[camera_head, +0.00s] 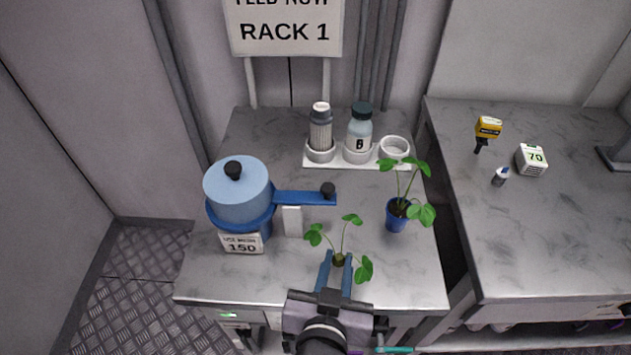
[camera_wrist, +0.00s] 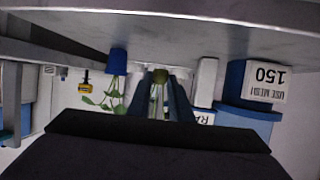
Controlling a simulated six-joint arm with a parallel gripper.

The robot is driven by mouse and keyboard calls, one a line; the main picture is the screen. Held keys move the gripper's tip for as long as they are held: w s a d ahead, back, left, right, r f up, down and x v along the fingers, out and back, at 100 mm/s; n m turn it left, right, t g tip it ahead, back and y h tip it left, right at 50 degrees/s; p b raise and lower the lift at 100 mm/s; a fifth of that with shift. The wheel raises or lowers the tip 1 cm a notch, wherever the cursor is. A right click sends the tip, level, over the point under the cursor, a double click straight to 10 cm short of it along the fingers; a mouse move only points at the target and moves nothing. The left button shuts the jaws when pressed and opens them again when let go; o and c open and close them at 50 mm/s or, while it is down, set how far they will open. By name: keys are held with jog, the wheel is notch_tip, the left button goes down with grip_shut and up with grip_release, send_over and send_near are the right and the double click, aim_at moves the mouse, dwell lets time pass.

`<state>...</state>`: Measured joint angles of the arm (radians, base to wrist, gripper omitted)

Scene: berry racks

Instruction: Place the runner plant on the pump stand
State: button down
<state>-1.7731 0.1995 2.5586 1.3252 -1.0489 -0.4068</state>
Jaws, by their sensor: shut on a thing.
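My gripper (camera_head: 337,270) has its blue fingers shut on a small leafy plant (camera_head: 342,240), which I take as the runner plant. It is held above the front middle of the grey counter. In the wrist view, which looks upside down, the dark green base of the plant (camera_wrist: 160,78) sits between the fingertips (camera_wrist: 160,95). I cannot tell for sure which thing is the pump stand. A blue stand (camera_head: 258,229) carries a lidded blue pot (camera_head: 238,190) with a long handle on the left. A white slender post (camera_head: 292,220) stands under the handle.
A second plant in a blue pot (camera_head: 397,218) stands right of my gripper. A white holder (camera_head: 344,160) at the back carries two bottles and an empty ring (camera_head: 395,148). A "150" sign (camera_head: 242,244) fronts the stand. A second counter (camera_head: 560,220) lies right, across a gap.

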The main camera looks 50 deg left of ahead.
jog(key=shift+f, duration=1.45)
jog(key=shift+w, duration=0.1)
send_near(348, 209)
jog(key=w+a, duration=0.2)
jog(key=w, duration=0.1)
jog(key=w+a, duration=0.1)
jog(key=w, duration=0.1)
jog(key=shift+a+r, duration=0.3)
jog(key=shift+r, duration=0.1)
jog(key=w+a, duration=0.2)
jog(key=shift+w+f, duration=0.1)
jog(key=shift+w, duration=0.25)
jog(key=shift+s+d+f, duration=0.1)
jog(key=shift+f, duration=0.5)
jog(key=shift+f, duration=0.15)
